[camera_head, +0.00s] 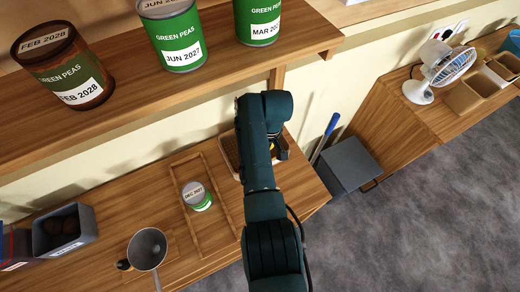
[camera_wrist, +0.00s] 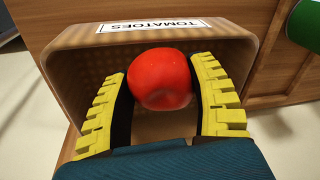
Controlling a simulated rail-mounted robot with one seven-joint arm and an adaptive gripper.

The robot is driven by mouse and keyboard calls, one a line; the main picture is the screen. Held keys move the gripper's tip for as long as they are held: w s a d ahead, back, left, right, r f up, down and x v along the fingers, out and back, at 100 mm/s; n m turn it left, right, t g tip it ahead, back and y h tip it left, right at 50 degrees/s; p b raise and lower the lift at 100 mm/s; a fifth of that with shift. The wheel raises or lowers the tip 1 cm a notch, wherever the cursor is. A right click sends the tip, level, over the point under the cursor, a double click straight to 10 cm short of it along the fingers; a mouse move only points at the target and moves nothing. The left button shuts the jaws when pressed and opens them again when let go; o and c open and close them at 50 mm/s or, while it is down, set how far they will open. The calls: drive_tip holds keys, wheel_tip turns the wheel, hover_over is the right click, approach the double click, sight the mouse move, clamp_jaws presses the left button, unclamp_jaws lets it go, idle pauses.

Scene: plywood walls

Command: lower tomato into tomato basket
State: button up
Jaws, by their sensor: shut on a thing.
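A red tomato (camera_wrist: 161,80) is held between the two yellow-padded fingers of my gripper (camera_wrist: 163,92) in the wrist view. The fingers touch it on both sides. The tomato basket (camera_wrist: 80,38) is a brown box with a white label reading TOMATOES on its rim. The tomato and fingertips show against the basket's opening, and no other tomato is visible in it. How deep the tomato sits is hard to tell. In the head view my arm covers most of the basket (camera_head: 229,151), and the tomato is hidden.
A green can (camera_head: 197,196) stands in a wooden tray (camera_head: 224,240) left of the basket. A grey funnel-like vessel (camera_head: 147,248) and grey bin (camera_head: 63,230) are further left. A shelf with cans (camera_head: 180,34) overhangs behind. A grey bin (camera_head: 347,164) stands right of the table.

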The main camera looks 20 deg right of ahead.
drive_tip(key=shift+f+b, duration=1.7)
drive_tip(key=shift+f, duration=0.5)
idle(0.7)
idle(0.4)
drive_tip(key=o, duration=0.8)
drive_tip(key=r, duration=0.4)
drive_tip(key=d+r, duration=0.1)
drive_tip(key=r, duration=0.3)
drive_tip(key=d+r, duration=0.1)
drive_tip(key=r, duration=0.3)
drive_tip(key=shift+s, duration=0.15)
